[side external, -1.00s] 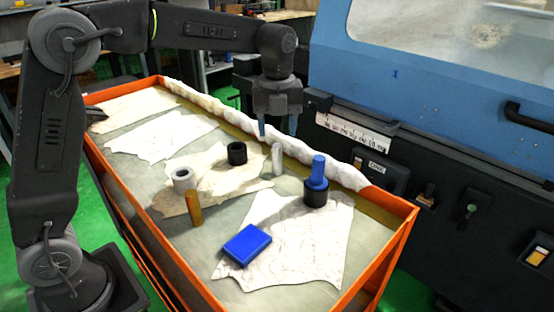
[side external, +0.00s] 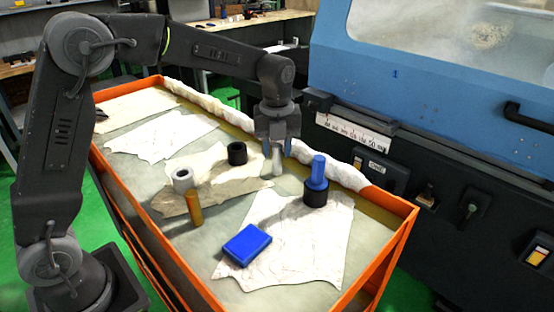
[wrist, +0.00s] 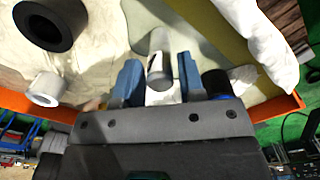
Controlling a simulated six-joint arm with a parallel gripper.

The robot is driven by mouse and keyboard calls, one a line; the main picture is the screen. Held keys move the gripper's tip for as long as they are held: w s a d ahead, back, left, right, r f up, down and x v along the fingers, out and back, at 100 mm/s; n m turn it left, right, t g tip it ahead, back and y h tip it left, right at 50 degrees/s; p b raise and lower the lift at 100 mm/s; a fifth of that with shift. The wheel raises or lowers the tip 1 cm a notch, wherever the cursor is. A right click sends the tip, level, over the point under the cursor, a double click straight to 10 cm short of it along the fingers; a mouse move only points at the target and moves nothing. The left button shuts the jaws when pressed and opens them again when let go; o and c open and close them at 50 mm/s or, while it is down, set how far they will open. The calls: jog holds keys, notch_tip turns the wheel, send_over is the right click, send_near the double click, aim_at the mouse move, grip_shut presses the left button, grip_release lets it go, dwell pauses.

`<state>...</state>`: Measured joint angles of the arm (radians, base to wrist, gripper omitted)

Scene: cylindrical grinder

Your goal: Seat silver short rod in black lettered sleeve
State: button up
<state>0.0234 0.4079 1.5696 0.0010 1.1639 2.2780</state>
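The silver short rod (side external: 277,162) stands upright on the tray, and it also shows in the wrist view (wrist: 158,62). My gripper (side external: 277,155) is lowered over it. In the wrist view my blue fingers (wrist: 159,80) are apart, one on each side of the rod, with small gaps. An empty black sleeve (side external: 237,153) stands to the left of the rod and shows at the top left of the wrist view (wrist: 47,22). A second black sleeve (side external: 315,192) holds a blue rod (side external: 318,170). I cannot make out lettering on either sleeve.
A silver-grey sleeve (side external: 182,180) and a gold rod (side external: 194,208) stand at the left. A blue box (side external: 246,245) lies in front. The tray has a raised orange rim (side external: 391,262). A white cloth roll (side external: 345,174) runs along its machine side, close behind the rod.

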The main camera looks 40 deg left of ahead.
grip_shut()
jog(key=shift+r, duration=0.2)
jog(key=shift+r, duration=0.25)
notch_tip(320, 180, up, 4)
jog(key=shift+f, duration=0.15)
jog(key=s+a+r, duration=0.4)
jog(key=a+r, duration=0.2)
jog(key=a, duration=0.4)
jog(key=shift+w+a+f+n, duration=0.1)
jog(key=shift+f+n, duration=0.65)
jog(key=shift+f, duration=0.95)
jog(key=shift+w+d+f+n, duration=0.1)
jog(key=shift+f+n, duration=0.6)
jog(key=shift+f, duration=1.05)
jog(key=shift+a+f+n, duration=0.1)
jog(key=shift+f+n, duration=0.65)
jog(key=shift+f, duration=0.95)
